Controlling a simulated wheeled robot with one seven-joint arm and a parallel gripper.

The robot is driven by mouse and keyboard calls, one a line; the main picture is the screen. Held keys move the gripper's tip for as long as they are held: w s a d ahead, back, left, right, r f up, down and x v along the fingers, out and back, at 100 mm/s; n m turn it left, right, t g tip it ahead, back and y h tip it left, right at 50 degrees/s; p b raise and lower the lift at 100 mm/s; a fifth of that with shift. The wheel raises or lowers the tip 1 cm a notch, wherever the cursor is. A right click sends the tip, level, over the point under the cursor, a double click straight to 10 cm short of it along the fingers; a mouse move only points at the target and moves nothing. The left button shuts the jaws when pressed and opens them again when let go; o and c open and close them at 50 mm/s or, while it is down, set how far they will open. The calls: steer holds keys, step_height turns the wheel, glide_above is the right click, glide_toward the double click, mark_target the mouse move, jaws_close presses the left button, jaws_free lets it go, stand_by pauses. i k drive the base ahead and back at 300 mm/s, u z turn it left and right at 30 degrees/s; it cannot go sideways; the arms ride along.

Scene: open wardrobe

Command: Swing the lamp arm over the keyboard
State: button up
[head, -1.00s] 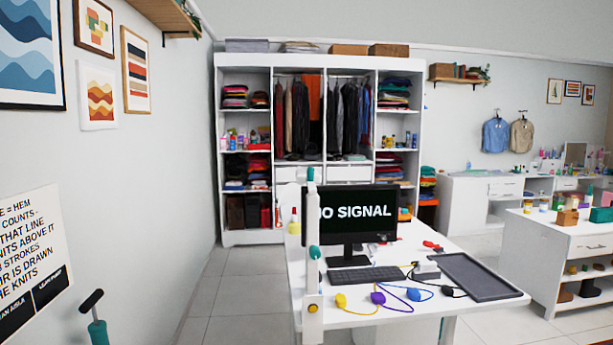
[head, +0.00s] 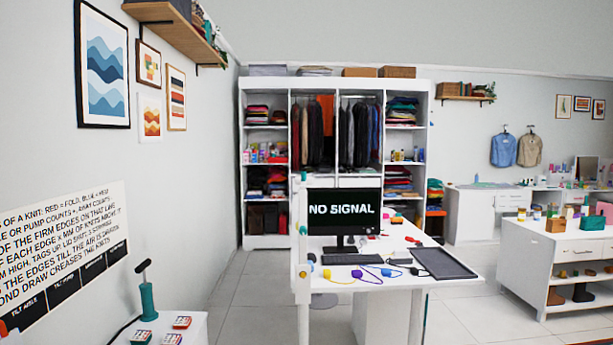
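The keyboard (head: 342,259) is dark and lies on the white desk (head: 392,293), in front of the monitor (head: 344,212) that reads "NO SIGNAL". A white upright post (head: 302,205) with teal joints and a yellow knob low down stands at the desk's left edge, left of the keyboard. It looks like the lamp, folded upright, but I cannot make out a lamp head. No part of it is over the keyboard. My gripper is not in view.
Yellow, purple and blue bulbs on cords and a dark tray (head: 443,263) lie on the desk. A teal pump (head: 147,295) stands on a white surface at lower left. An open wardrobe (head: 263,180) stands behind. Tiled floor (head: 240,310) is free left of the desk.

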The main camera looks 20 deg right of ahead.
mark_target(303, 179)
steer(key=z, duration=0.7)
steer(key=i, duration=1.45)
steer(key=u, duration=0.3)
